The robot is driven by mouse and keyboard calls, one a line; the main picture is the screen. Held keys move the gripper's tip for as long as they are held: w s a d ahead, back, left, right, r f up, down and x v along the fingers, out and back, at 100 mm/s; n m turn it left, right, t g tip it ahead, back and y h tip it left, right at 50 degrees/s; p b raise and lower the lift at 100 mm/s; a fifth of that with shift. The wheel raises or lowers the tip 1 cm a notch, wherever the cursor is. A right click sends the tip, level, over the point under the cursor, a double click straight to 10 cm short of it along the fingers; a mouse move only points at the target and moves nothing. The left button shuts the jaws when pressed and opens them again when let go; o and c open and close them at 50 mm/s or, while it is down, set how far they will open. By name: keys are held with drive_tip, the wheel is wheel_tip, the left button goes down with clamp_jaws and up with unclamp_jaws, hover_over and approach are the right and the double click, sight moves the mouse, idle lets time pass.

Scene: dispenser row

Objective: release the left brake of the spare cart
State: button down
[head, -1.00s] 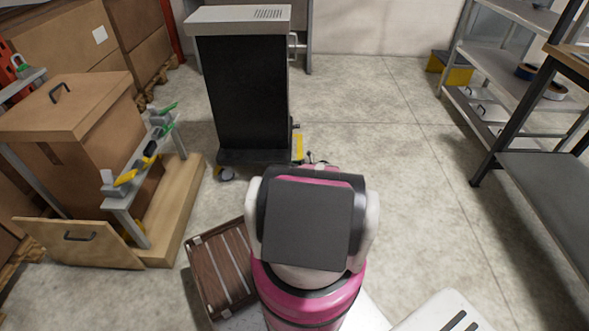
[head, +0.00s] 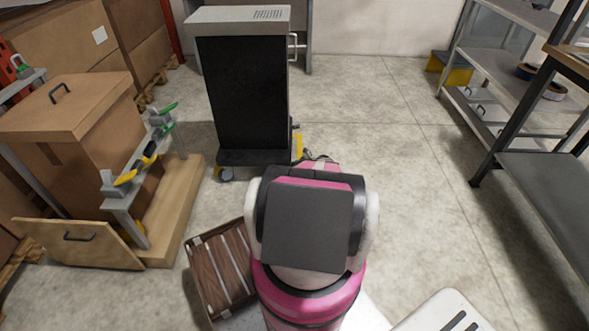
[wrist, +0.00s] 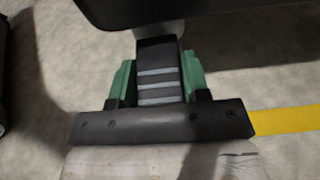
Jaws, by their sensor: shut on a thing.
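The spare cart (head: 243,95) stands upright beyond my arm in the head view, with a black front and a grey top. Its dark lower edge (wrist: 215,14) crosses the top of the wrist view. A black brake pedal with pale ribs (wrist: 158,82) sticks out below that edge. My gripper (wrist: 160,78) has its green fingers on both sides of the pedal, shut on it. In the head view my arm hides the gripper and pedal. I cannot tell the pedal's tilt for sure.
A yellow floor stripe (wrist: 288,121) lies right of my gripper. A slatted brown crate (head: 222,268) sits left of my base. A wooden stand with a large box (head: 75,105) is at left, shelving (head: 500,70) at right. Floor (head: 410,170) between cart and shelving is clear.

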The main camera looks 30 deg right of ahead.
drive_tip(key=shift+r+g+h, duration=0.4)
drive_tip(key=shift+g+h, duration=0.1)
drive_tip(key=shift+h, duration=0.3)
drive_tip(key=shift+r+g+h, duration=0.35)
drive_tip(key=shift+g+h, duration=0.15)
drive_tip(key=shift+h, duration=0.3)
drive_tip(key=c, duration=0.6)
unclamp_jaws()
drive_tip(key=shift+s+d+r, duration=0.1)
drive_tip(key=shift+d, duration=0.05)
drive_tip(key=v, duration=1)
drive_tip(key=shift+d+r, duration=0.15)
drive_tip(key=shift+r, duration=0.1)
